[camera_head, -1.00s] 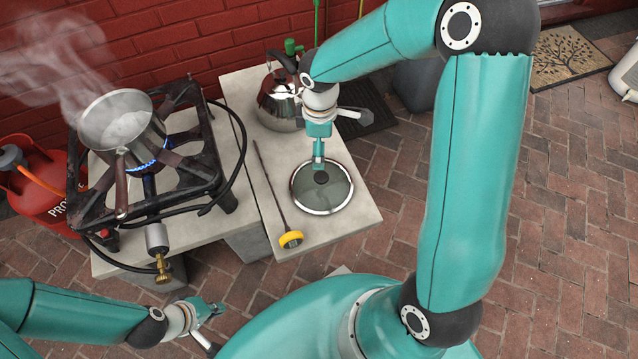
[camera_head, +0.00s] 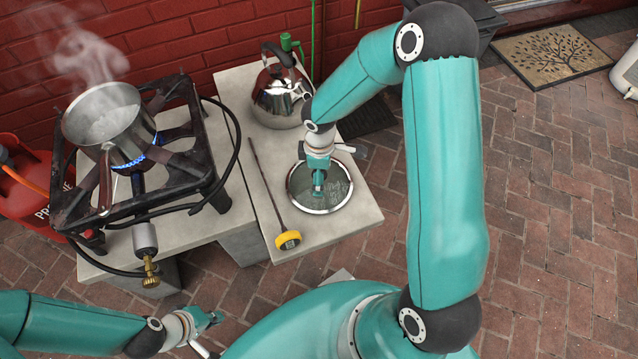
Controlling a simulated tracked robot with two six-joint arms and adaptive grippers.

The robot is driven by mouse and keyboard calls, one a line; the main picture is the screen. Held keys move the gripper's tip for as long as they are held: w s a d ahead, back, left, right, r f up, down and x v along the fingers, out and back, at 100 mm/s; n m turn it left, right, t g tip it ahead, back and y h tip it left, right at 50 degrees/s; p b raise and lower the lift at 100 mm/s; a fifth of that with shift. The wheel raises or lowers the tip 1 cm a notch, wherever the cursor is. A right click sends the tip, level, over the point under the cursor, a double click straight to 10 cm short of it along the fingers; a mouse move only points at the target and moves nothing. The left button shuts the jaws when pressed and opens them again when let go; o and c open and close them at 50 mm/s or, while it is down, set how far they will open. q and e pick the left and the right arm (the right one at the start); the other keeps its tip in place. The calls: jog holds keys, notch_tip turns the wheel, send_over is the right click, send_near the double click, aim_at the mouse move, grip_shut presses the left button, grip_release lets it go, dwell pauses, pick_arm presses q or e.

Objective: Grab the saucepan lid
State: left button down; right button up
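The saucepan lid (camera_head: 340,207), a round glass disc with a metal rim, lies flat on the right-hand slab. My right gripper (camera_head: 318,191) points straight down over its middle and covers the dark knob. Its fingertips are small and overlap the knob, so I cannot tell whether they are shut on it. My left gripper (camera_head: 213,318) is low at the left, well away from the lid, with its fingers apart and nothing between them.
A steaming saucepan (camera_head: 108,120) sits on the lit burner (camera_head: 190,165) at the left, with a black hose alongside. A red gas bottle (camera_head: 30,185) stands at far left.

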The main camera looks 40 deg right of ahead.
jog(key=shift+f, duration=0.5)
jog(key=shift+r, duration=0.1)
jog(key=c, duration=1.2)
jog(key=shift+s, duration=0.15)
grip_shut()
